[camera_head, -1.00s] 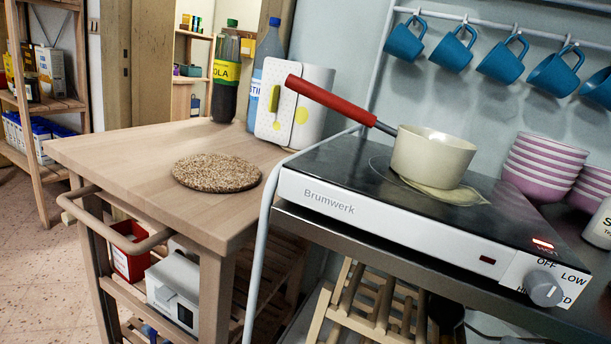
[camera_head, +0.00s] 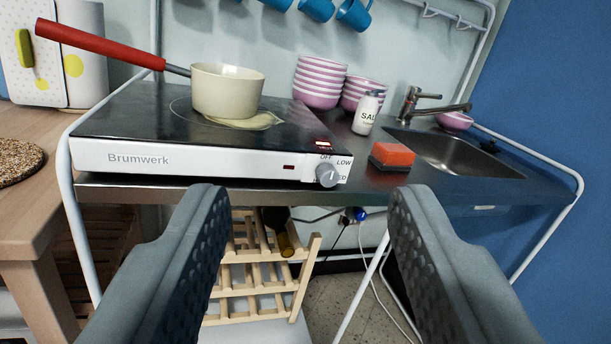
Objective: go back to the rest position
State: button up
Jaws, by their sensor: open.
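My gripper (camera_head: 305,205) is in view at the bottom, its two grey fingers wide apart with nothing between them. It is in front of the counter and touches nothing that I can see. A cream saucepan (camera_head: 228,92) with a red handle (camera_head: 98,44) stands on the hot plate (camera_head: 200,160) marked Brumwerk. A pale yellow spill (camera_head: 243,121) lies under and beside the pan. A red light shows on the hot plate near its knob (camera_head: 328,175).
Pink bowls (camera_head: 318,82), a white bottle (camera_head: 366,112), an orange sponge (camera_head: 391,156) and a sink (camera_head: 450,150) are on the counter. Blue cups (camera_head: 354,14) hang above. A wooden rack (camera_head: 255,270) stands below. A wooden table (camera_head: 35,200) with a round mat (camera_head: 18,160) is at left.

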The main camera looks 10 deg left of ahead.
jog(key=s+a+r+m+t+h, duration=0.1)
jog(key=s+a+r+m+h, duration=0.15)
jog(key=s+r, duration=0.35)
jog(key=s+a+r+m+h, duration=0.1)
jog(key=s+r+m+h, duration=0.15)
jog(key=s, duration=0.65)
jog(key=s+a+g, duration=0.1)
jog(key=s, duration=0.8)
jog(key=s+a+f+m+h, duration=0.1)
jog(key=s+a, duration=0.1)
jog(key=s, duration=0.7)
jog(key=shift+a+f+g, duration=0.2)
jog(key=shift+a+g, duration=0.1)
jog(key=shift+g, duration=0.1)
